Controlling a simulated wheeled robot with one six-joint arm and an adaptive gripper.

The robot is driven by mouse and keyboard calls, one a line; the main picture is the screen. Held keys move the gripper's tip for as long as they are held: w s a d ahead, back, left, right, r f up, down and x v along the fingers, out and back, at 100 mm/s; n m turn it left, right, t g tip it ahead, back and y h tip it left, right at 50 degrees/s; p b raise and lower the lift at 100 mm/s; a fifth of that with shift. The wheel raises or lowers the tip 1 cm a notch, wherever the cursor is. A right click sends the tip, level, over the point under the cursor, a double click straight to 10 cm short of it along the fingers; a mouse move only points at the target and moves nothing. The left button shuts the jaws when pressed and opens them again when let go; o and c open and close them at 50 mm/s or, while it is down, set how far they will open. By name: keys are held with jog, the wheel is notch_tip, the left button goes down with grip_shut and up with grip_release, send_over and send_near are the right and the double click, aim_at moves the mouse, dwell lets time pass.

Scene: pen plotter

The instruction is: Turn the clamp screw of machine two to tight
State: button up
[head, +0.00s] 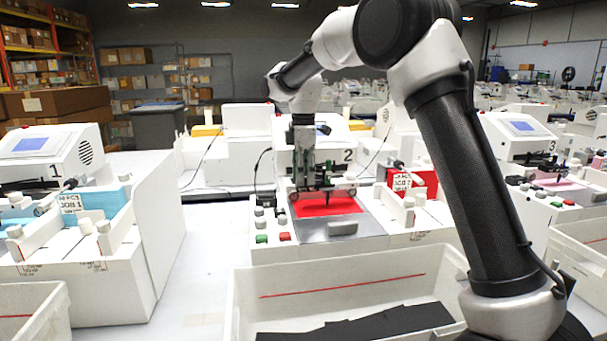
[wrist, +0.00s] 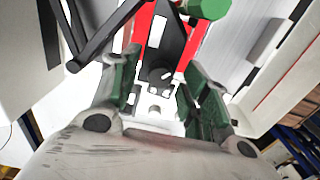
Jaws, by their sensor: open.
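Machine two (head: 290,160), a white plotter marked 2, stands at the middle of the head view with a red sheet (head: 335,208) on its grey bed. My gripper (head: 312,187) points down over the machine's pen carriage, above the red sheet. In the wrist view my gripper (wrist: 160,88) is open, its green-padded fingers apart. A dark part with a small round knob (wrist: 162,74) shows in the gap between the fingers; it may be the clamp screw, but I cannot tell for certain, nor whether a finger touches it. The head view hides the screw behind the gripper.
Machine one (head: 62,155) stands left and machine three (head: 525,140) right. A white bin (head: 350,270) with dark sheets is in front of machine two. Green and red buttons (head: 283,237) sit at its front left. A green cylinder (wrist: 206,7) is close beyond the fingers.

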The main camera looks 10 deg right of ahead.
grip_shut()
jog(key=shift+m, duration=0.4)
jog(key=m, duration=1.4)
jog(key=shift+m, duration=2.6)
